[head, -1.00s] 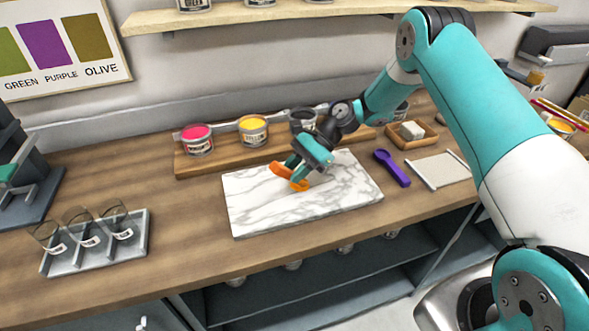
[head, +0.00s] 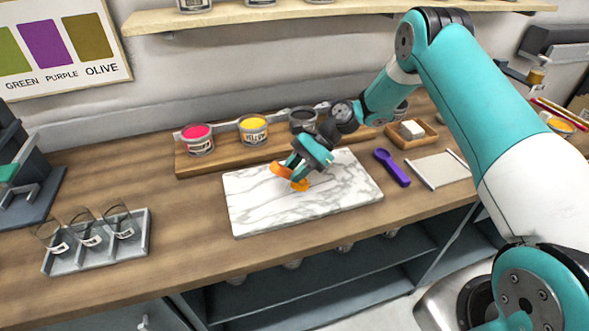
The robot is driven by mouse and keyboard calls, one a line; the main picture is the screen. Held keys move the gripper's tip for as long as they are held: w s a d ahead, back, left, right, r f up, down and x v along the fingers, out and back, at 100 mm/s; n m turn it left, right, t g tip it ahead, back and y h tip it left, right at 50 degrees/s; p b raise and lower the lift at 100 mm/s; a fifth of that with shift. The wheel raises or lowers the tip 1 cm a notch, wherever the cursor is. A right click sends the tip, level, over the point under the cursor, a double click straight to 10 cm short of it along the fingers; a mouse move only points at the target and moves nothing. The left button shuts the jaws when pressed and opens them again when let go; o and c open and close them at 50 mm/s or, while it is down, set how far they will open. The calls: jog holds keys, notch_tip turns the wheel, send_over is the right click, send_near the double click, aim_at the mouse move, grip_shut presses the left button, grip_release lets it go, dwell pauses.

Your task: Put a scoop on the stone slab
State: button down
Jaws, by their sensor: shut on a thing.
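The stone slab (head: 260,207) is white marble with grey veins and lies flat in the middle of the wooden counter. My gripper (head: 298,173) is over the slab's upper middle and is shut on an orange scoop (head: 281,170). The scoop's handle shows to the left of the fingers, and an orange part also shows below them, at or just above the marble. I cannot tell whether it touches the slab. A purple scoop (head: 392,168) lies on the counter to the right of the slab.
Pink (head: 198,140), yellow (head: 253,130) and dark (head: 303,120) ink cans stand on a wooden riser (head: 225,158) behind the slab. A tray of glasses (head: 97,262) is at left. A small wooden tray (head: 424,139) and a pale mat (head: 437,170) are at right.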

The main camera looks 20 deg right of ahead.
jog(key=shift+p, duration=0.3)
dwell(0.6)
notch_tip(320, 180, up, 5)
jog(key=p, duration=0.4)
